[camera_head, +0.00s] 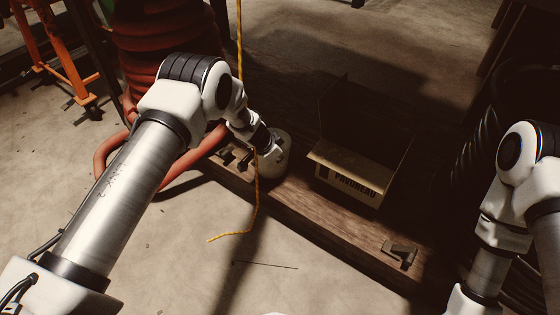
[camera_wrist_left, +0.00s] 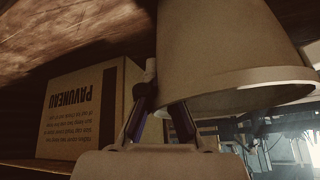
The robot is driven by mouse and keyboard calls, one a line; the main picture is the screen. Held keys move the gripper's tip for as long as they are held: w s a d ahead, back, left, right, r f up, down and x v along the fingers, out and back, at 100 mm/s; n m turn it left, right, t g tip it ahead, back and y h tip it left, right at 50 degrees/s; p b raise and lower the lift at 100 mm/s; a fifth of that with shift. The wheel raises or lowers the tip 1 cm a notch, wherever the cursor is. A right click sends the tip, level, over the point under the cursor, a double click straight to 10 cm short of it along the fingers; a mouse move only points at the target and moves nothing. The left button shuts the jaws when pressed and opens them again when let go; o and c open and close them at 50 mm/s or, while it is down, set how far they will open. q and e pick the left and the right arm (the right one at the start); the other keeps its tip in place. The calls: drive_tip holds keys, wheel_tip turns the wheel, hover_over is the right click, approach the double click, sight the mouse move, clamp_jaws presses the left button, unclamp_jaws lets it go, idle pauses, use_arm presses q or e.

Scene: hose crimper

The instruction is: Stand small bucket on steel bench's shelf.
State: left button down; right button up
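The small bucket (camera_head: 279,158) is pale and round, and shows beyond my left wrist at the left end of the brown wooden shelf (camera_head: 318,222) in the head view. In the left wrist view the picture is upside down, and the bucket (camera_wrist_left: 232,48) fills the upper right, its open rim downward in the picture, so it is about upright. My left gripper (camera_wrist_left: 163,100) has its fingers on either side of the bucket's wall at the rim, one outside and one partly hidden by the rim. Its base is out of frame, so contact with the shelf cannot be told. My right gripper is not in view.
An open cardboard box (camera_head: 348,182) stands on the shelf right of the bucket. A dark metal bracket (camera_head: 399,253) lies near the shelf's front right. A yellow cord (camera_head: 257,190) hangs by my left wrist. Red hose (camera_head: 150,40) is coiled behind my left arm.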

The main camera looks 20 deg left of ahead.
use_arm(q)
drive_tip(key=c, duration=1.3)
unclamp_jaws()
drive_tip(key=shift+r, duration=0.1)
drive_tip(key=p+v, duration=0.5)
drive_tip(key=v, duration=0.7)
drive_tip(key=s+d+f+n+g+h, duration=0.1)
drive_tip(key=s+f+n, duration=0.1)
drive_tip(key=s+f, duration=0.35)
drive_tip(key=s+d+f+n+g, duration=0.1)
drive_tip(key=s+f, duration=0.1)
drive_tip(key=s, duration=0.6)
drive_tip(key=s+a+f+n+g+y, duration=0.1)
drive_tip(key=s+a+n, duration=0.1)
drive_tip(key=s, duration=0.6)
drive_tip(key=s+a+f+n+g+y, duration=0.1)
drive_tip(key=s+a+n, duration=0.1)
drive_tip(key=s, duration=0.7)
drive_tip(key=s+a+n+y, duration=0.2)
drive_tip(key=s, duration=0.6)
drive_tip(key=shift+s+f+g, duration=0.4)
